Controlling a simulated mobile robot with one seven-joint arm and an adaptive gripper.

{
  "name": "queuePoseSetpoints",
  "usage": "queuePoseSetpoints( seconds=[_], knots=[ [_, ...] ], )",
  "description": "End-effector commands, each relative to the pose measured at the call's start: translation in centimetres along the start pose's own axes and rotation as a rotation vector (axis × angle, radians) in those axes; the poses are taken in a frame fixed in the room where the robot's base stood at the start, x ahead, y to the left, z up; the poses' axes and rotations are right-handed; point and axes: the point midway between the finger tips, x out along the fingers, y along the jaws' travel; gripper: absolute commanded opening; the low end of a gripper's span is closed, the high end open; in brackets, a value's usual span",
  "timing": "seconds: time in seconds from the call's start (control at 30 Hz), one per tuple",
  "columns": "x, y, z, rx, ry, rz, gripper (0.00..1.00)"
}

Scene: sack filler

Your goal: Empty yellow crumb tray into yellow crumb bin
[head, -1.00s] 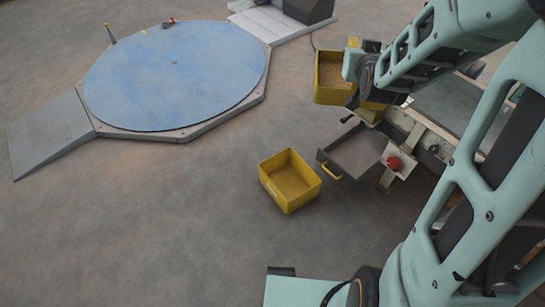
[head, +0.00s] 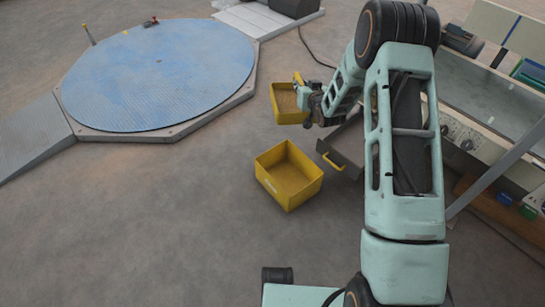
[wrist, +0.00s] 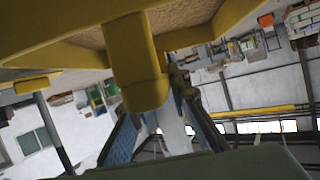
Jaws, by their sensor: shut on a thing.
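A yellow tray (head: 274,108) with brown crumb-like material in it is at the end of my arm in the head view. My gripper (head: 303,92) is at its right side. In the wrist view, a broad yellow grip of the tray (wrist: 140,65) sits between my fingers (wrist: 165,135), which are shut on it; brown grainy material (wrist: 95,38) shows beyond. The yellow bin (head: 302,193) stands open on the floor nearer to me, with a brown layer inside. The tray is apart from the bin, further back in the picture.
A grey open pan with a yellow handle (head: 333,162) sits right of the bin, partly hidden by my arm. A machine bench (head: 490,90) stands at the right. A blue round platform (head: 158,75) lies at the left. The floor left of the bin is clear.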

Motion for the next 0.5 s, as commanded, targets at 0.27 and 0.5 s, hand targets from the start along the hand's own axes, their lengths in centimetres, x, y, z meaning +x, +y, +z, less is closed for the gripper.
queuePoseSetpoints(
  seconds=[0.27,0.5],
  knots=[
    [7.4,-3.2,15.0,-0.015,-0.017,-0.113,0.00],
    [10.6,-6.1,25.9,-0.025,-0.033,-0.206,0.00]
  ],
)
